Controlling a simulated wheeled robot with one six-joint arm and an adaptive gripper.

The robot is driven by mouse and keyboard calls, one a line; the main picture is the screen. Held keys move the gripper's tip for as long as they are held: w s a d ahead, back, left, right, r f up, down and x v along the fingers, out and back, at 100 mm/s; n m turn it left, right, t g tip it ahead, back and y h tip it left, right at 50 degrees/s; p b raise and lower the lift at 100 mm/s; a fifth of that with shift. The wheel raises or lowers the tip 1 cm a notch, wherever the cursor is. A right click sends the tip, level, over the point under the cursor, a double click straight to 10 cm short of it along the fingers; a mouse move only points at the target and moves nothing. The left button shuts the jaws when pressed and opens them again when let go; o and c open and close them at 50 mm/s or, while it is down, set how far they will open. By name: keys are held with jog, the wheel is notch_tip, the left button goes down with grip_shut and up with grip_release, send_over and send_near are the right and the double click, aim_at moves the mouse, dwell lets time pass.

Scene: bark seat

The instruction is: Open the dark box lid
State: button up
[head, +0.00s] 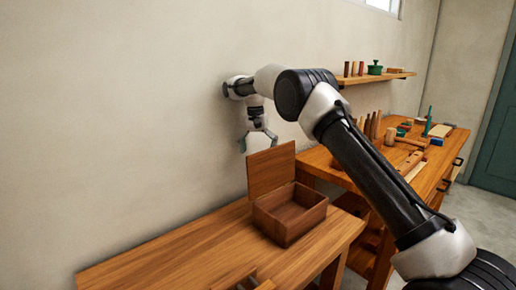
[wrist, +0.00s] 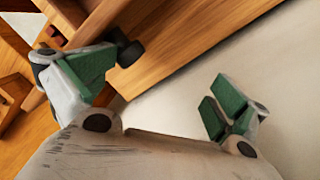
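The dark wooden box (head: 288,222) sits on the low wooden bench. Its lid (head: 271,169) stands raised, roughly upright, along the back left side, and the empty-looking inside shows. My gripper (head: 258,144) hangs just above the lid's top edge, near the wall. Its fingers are spread wide with nothing between them. In the head view I cannot tell whether a finger touches the lid. The wrist view shows the green fingertips (wrist: 160,85) far apart. Wooden parts show at the upper left there, but I cannot tell which are the box.
The low bench (head: 160,268) has clear wood left of the box. A taller workbench (head: 330,171) with several tools stands to the right. A wall shelf (head: 378,77) holds small items. The plain wall (head: 120,110) is close behind my gripper.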

jog(key=r, duration=0.6)
jog(key=shift+w+a, duration=0.1)
jog(key=shift+w, duration=0.3)
jog(key=c, duration=0.7)
jog(key=shift+a+r, duration=0.15)
jog(key=shift+r, duration=0.55)
jog(key=s+d+r+n+t, duration=0.2)
jog(key=s+d+r, duration=1.4)
jog(key=s+d, duration=0.2)
jog(key=s+d+f+t+y, duration=0.1)
jog(key=s+d, duration=0.3)
jog(key=s, duration=0.5)
jog(key=s+d+f+t, duration=0.1)
jog(key=s+d, duration=0.2)
jog(key=s, duration=0.6)
jog(key=s+d+f+n+t, duration=0.1)
jog(key=s+d+f, duration=0.2)
jog(key=s+f, duration=0.6)
jog(key=s, duration=0.4)
jog(key=shift+s+f+n, duration=0.2)
jog(key=shift+n, duration=0.1)
